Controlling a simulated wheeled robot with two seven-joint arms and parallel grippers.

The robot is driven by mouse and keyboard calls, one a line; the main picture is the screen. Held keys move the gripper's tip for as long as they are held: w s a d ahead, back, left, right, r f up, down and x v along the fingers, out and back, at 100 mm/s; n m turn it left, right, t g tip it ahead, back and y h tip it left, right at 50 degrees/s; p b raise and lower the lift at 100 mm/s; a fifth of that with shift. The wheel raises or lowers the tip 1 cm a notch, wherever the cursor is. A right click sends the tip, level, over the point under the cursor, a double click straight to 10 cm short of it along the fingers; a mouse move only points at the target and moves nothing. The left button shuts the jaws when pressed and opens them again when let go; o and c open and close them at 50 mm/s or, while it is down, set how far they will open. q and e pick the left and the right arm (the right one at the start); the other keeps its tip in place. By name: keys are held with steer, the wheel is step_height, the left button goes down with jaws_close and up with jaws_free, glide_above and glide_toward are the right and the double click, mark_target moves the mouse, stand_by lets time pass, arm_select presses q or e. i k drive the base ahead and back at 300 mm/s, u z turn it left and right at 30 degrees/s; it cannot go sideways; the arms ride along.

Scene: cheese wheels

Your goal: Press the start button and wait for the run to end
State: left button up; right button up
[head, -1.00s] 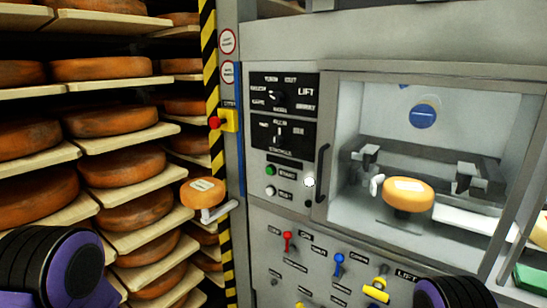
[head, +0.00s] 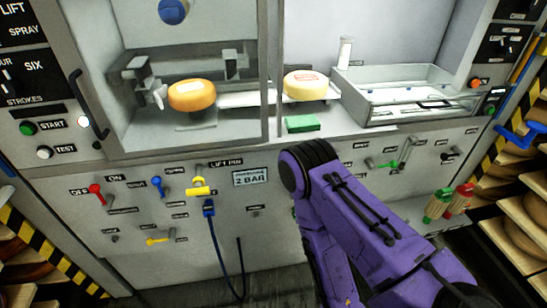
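The green start button (head: 28,128) is on the machine's left panel, beside the label START. A white TEST button (head: 44,152) sits below it, and a white lamp (head: 83,121) glows to its right. An orange cheese wheel (head: 192,95) rests on a support inside the glazed chamber. My purple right arm reaches up from the lower right in front of the lower panel. Its gripper is not visible, and neither is my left gripper. Nothing is seen touching the start button.
A paler cheese (head: 305,85) sits right of the chamber above a green block (head: 303,124). A metal tray (head: 405,95) stands further right. Coloured valve levers, such as the red one (head: 97,190), project from the lower panel. Cheese shelves (head: 520,215) flank the machine.

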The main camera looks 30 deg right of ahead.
mark_target(26, 129)
steer(key=u, duration=0.55)
